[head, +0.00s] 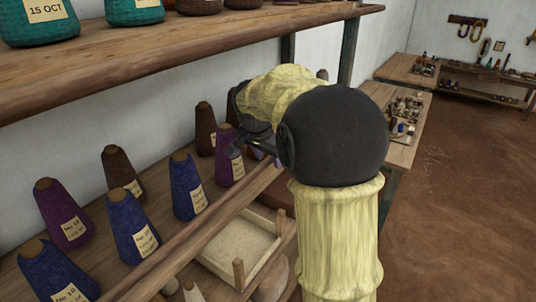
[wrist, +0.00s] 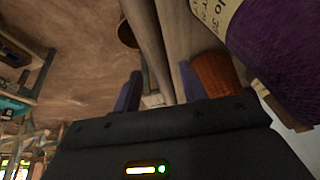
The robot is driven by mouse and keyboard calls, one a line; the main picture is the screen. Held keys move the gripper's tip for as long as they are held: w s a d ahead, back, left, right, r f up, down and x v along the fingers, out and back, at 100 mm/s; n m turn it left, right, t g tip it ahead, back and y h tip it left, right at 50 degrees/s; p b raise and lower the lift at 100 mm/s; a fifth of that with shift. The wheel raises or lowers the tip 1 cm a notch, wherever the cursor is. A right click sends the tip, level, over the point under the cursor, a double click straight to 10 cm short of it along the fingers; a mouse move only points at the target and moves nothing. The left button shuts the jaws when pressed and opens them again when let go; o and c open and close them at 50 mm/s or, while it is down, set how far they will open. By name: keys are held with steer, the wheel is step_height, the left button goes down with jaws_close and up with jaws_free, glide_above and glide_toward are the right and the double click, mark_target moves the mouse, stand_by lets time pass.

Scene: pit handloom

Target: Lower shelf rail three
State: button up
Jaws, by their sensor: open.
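The shelf rail (head: 200,235) is a long brown wooden bar along the front of the lower shelf in the head view. It slants up from the bottom left to my gripper (head: 260,153), which is at its far end as seen. In the wrist view the rail (wrist: 150,45) runs between the two open purple-grey fingers of my gripper (wrist: 158,85). I cannot tell whether either finger touches it. My arm hides what lies beyond the gripper in the head view. No number shows on the rail.
Blue, purple and brown yarn cones stand behind the rail; a purple cone (head: 229,155) is close beside my gripper and looms large in the wrist view (wrist: 275,45). A wooden tray (head: 245,245) lies below the rail. An upper shelf (head: 190,55) overhangs. Brown floor (head: 465,200) is open at right.

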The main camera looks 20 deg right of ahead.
steer(key=shift+w+a, duration=0.1)
steer(key=shift+w, duration=0.05)
steer(key=shift+c, duration=0.6)
steer(key=c, duration=0.4)
jaws_close()
steer(key=shift+b, duration=0.3)
